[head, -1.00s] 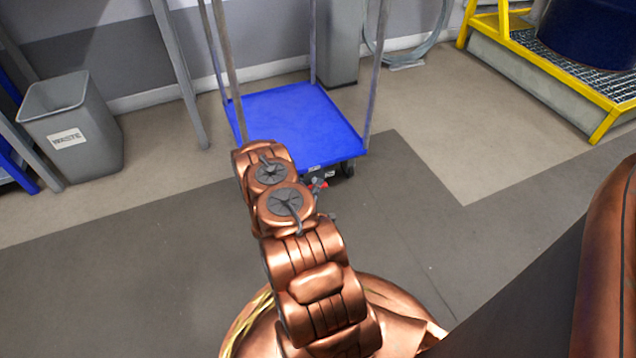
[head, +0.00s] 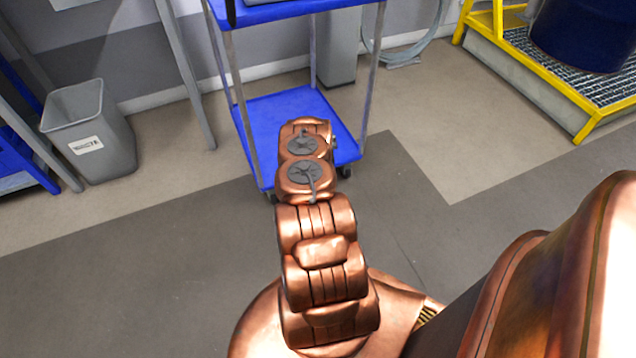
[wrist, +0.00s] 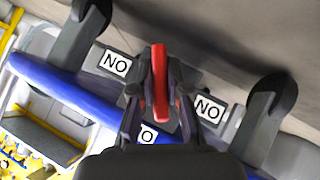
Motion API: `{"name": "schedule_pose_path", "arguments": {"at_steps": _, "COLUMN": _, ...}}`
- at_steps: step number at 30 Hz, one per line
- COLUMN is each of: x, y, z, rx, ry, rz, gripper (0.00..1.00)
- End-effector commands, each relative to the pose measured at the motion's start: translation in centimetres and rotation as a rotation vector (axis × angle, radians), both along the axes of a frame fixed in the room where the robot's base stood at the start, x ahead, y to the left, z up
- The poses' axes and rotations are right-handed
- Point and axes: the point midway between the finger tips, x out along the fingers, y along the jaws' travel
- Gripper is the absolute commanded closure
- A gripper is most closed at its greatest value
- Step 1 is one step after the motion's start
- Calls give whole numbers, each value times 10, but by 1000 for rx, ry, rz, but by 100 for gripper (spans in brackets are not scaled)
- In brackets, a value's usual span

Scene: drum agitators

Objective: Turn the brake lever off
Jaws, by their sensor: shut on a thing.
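The red brake lever (wrist: 160,85) stands between the two dark fingers of my gripper (wrist: 161,100) in the wrist view. The fingers are shut on it from both sides. Behind it is a dark plate with white labels that read "NO" in this picture, one left (wrist: 116,63) and one right (wrist: 209,109). A third label is partly covered by my gripper. In the head view my arm hides the lever and my gripper at the low front edge of the blue cart (head: 275,115).
A grey waste bin (head: 90,135) stands left of the cart. A yellow-framed platform (head: 560,85) with a dark blue drum (head: 585,35) is at the right. The floor between is clear.

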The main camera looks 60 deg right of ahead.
Motion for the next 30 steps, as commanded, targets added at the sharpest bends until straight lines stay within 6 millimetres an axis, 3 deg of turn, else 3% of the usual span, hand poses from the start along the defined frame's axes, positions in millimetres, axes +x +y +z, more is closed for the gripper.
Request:
{"name": "schedule_pose_path", "arguments": {"at_steps": 1, "x": -2, "y": -3, "z": 7, "rx": 34, "ry": -25, "rz": -6, "gripper": 100}}
{"name": "schedule_pose_path", "arguments": {"at_steps": 15, "x": -1, "y": -3, "z": 0, "rx": 327, "ry": -221, "rz": -4, "gripper": 100}}
{"name": "schedule_pose_path", "arguments": {"at_steps": 30, "x": 1, "y": -1, "z": 0, "rx": 422, "ry": -285, "rz": -2, "gripper": 100}}
